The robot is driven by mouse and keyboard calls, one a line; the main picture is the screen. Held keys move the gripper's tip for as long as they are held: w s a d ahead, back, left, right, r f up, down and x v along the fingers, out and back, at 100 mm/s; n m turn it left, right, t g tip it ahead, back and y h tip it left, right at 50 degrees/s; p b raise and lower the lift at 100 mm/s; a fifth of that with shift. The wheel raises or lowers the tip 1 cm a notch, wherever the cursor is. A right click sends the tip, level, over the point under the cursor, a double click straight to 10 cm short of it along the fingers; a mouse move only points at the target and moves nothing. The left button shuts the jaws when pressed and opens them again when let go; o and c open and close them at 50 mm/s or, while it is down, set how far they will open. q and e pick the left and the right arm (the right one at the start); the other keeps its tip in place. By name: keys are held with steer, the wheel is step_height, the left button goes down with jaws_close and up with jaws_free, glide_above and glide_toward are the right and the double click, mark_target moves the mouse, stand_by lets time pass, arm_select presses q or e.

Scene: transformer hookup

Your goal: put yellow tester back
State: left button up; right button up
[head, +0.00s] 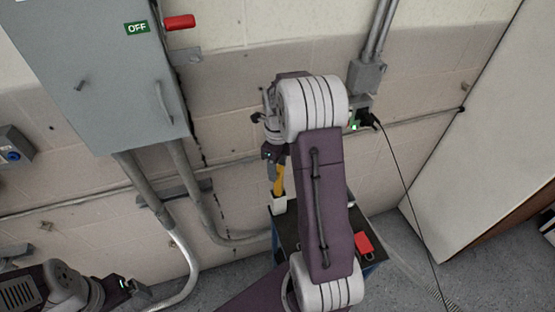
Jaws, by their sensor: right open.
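The yellow tester (279,180) stands roughly upright with its lower end in a small white holder (279,205) on a small dark-topped stand (289,236). My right gripper (271,154) is open at the upper end of the tester. Whether its fingers touch the tester cannot be told, as the gripper hides the tester's top. My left gripper (136,288) is at the lower left, far from the tester; its jaws are too small to read.
A red object (363,244) lies on the stand, right of my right arm. A grey cabinet (95,65) with an OFF sign and red handle is on the wall. Conduits (190,190) run down left of the stand. A black cable (401,180) hangs from a wall outlet at right.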

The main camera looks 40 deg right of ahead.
step_height(320, 180, up, 11)
steer(key=s+a+f+n, duration=0.6)
steer(key=a+n, duration=0.2)
steer(key=n, duration=0.7)
steer(key=s+a+f+n+t, duration=0.1)
steer(key=s+a+f+n, duration=0.5)
steer(key=n, duration=0.9)
steer(key=shift+s+a+f, duration=0.15)
steer(key=shift+a+f, duration=0.1)
steer(key=shift+a, duration=0.9)
